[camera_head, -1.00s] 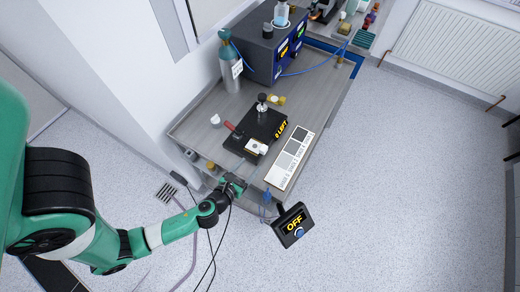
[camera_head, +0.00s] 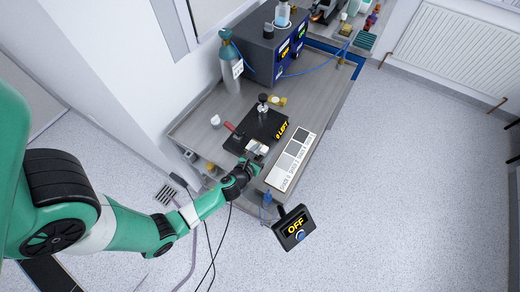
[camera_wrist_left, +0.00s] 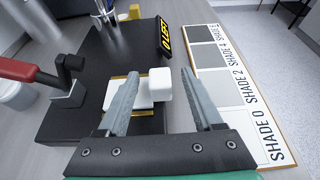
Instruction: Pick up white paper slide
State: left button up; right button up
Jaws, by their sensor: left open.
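The white paper slide (camera_wrist_left: 133,92) appears to be the flat white piece with yellow edging on the black base plate (camera_wrist_left: 100,50). A rounded white block (camera_wrist_left: 160,83) is at its right end. In the head view the white piece (camera_head: 256,147) is small, at the near end of the plate. My left gripper (camera_wrist_left: 161,74) is open, its fingers on either side of the white block in the wrist view. I cannot tell whether they touch it. In the head view this gripper (camera_head: 259,156) is at the plate's near edge. The left finger hides part of the slide. My right gripper is not visible.
A shade card (camera_head: 291,156) lies right of the plate. A red-handled lever (camera_wrist_left: 30,70) is on the plate's left. A gas cylinder (camera_head: 230,65) and a dark control box (camera_head: 275,48) stand behind. An OFF display (camera_head: 294,229) is at the bench's front.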

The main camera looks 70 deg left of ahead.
pick_arm(q)
grip_shut()
jog(key=shift+r, duration=0.1)
dwell(0.3)
